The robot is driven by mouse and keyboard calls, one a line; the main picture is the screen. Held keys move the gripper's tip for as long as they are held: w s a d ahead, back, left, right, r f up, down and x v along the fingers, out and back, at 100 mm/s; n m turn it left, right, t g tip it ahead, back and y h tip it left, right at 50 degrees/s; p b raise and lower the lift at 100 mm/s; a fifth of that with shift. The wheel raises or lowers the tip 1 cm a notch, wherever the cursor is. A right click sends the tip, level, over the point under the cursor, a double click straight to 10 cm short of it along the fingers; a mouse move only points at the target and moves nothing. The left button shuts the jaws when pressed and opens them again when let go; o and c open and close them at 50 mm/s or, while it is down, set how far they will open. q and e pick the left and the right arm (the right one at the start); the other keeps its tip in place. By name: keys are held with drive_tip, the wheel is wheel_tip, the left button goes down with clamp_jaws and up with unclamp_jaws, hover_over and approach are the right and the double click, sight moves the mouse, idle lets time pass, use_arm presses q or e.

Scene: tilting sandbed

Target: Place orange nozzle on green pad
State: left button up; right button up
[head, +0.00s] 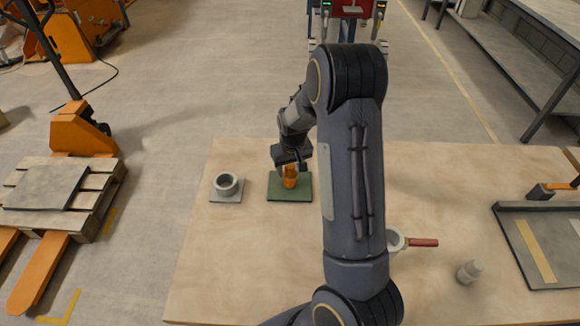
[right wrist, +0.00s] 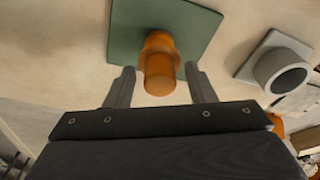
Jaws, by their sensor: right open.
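The orange nozzle (head: 290,177) stands upright on the green pad (head: 276,193), near the pad's middle. In the right wrist view the nozzle (right wrist: 160,66) shows between the two fingers, with the green pad (right wrist: 187,24) beyond it. My left gripper is not in view.
A grey ring on a square base (head: 228,186) stands left of the pad. A white cup-like thing with a red handle (head: 420,242), a small pale cylinder (head: 469,271) and a grey tray (head: 519,208) are on the table's right. My right arm hides the table's middle.

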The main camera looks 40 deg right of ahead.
sight(292, 178)
wheel_tip(292, 178, up, 12)
drive_tip(key=s, duration=0.2)
drive_tip(key=s+a+r+n+t+y, duration=0.1)
drive_tip(key=s+a+r+t+y, duration=0.1)
drive_tip(key=s+a, duration=0.7)
drive_tip(key=s+a+r+n+t+y, duration=0.1)
drive_tip(key=s+a+r, duration=0.3)
drive_tip(key=s+a, duration=0.6)
drive_tip(key=s+y, duration=0.1)
drive_tip(key=s, duration=0.2)
drive_tip(key=shift+a+r+t+b, duration=0.2)
drive_tip(key=shift+t+b, duration=0.1)
drive_tip(key=shift+t, duration=0.1)
